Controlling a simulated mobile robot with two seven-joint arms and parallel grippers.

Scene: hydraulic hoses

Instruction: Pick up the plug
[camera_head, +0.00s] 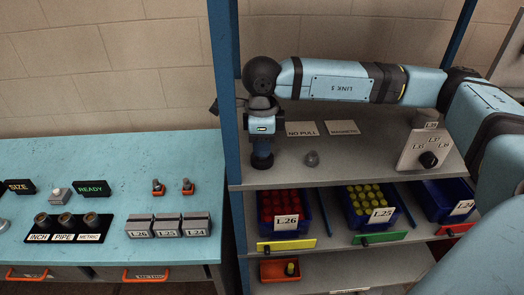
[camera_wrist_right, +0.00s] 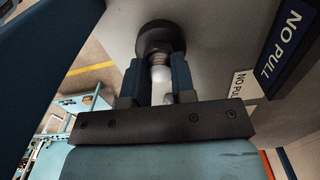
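My right gripper (camera_head: 262,152) points down over the left part of the upper shelf, its tip low near the shelf top. In the right wrist view its two dark blue fingers (camera_wrist_right: 157,72) stand on either side of a pale fitting with a threaded neck (camera_wrist_right: 159,61), and a dark round collar (camera_wrist_right: 160,37) lies beyond the fingertips. I cannot tell whether the fingers touch the fitting. I cannot tell for sure that this is the plug. A small grey domed piece (camera_head: 311,158) sits on the shelf to the right of the gripper. My left gripper is not in view.
A NO PULL sign (camera_head: 301,129) and a MAGNETIC sign (camera_head: 342,128) are behind the gripper. A dial box (camera_head: 425,147) stands at the shelf's right. A blue post (camera_head: 226,110) rises close left. Bins of red (camera_head: 286,225) and yellow (camera_head: 374,215) parts sit below.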

